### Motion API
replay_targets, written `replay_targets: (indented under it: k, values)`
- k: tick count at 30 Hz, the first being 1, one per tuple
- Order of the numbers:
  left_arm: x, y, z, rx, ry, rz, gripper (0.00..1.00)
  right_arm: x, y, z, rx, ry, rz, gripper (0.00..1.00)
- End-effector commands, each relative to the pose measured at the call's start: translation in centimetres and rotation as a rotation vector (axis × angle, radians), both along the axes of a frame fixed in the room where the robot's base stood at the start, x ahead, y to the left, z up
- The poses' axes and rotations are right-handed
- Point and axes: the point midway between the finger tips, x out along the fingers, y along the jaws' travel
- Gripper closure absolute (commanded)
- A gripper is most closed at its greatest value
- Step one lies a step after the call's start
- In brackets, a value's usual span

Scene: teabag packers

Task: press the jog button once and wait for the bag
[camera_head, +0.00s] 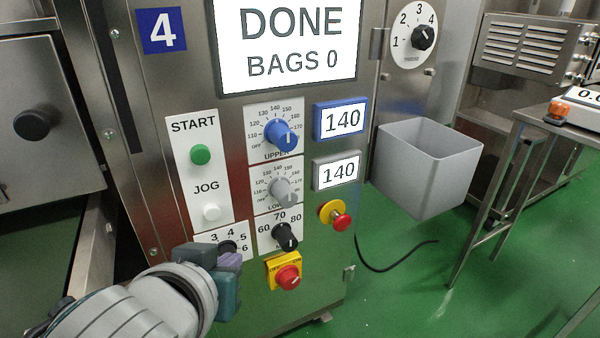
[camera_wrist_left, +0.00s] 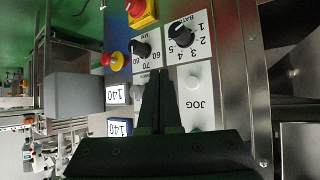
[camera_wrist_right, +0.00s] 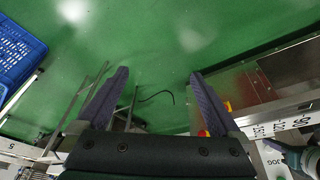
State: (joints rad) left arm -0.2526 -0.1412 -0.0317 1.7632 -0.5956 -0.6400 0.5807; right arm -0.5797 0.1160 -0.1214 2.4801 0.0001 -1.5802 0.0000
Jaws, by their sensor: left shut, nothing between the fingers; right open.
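The white jog button (camera_head: 212,212) sits under the label JOG on a white plate, below the green start button (camera_head: 200,154). The jog button also shows in the left wrist view (camera_wrist_left: 193,82). The screen (camera_head: 288,45) reads DONE, BAGS 0. My left gripper (camera_head: 232,262) is shut and empty, low in front of the panel and below the jog button. In the left wrist view its fingers (camera_wrist_left: 158,85) point at the panel, beside the jog button; contact cannot be told. My right gripper (camera_wrist_right: 160,78) is open and empty over the green floor. No bag is in view.
A grey bin (camera_head: 425,170) is at the panel's right side. The panel bears a blue knob (camera_head: 280,135), a grey knob (camera_head: 283,190), a red emergency button (camera_head: 340,221) and a red-yellow switch (camera_head: 288,277). A blue crate (camera_wrist_right: 20,50) is left in the right wrist view.

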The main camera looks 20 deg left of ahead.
Motion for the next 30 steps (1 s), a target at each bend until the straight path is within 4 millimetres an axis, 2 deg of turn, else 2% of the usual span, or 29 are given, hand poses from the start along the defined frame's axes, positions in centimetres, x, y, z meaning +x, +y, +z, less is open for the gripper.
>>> replay_targets:
  k: [9, 15, 30]
  values:
    - [3.0, 3.6, 0.0, 0.005, -0.001, 0.001, 1.00, 0.0, 0.0, -0.8, -0.001, 0.000, 0.000, 0.00]
    - [4.3, 5.1, 0.1, 0.002, 0.000, 0.001, 1.00, 0.0, -0.1, -0.7, -0.002, 0.001, 0.000, 0.00]
    - [4.8, 5.6, 0.1, 0.001, -0.001, 0.001, 1.00, 0.0, -0.2, -0.7, -0.009, 0.001, 0.004, 0.00]
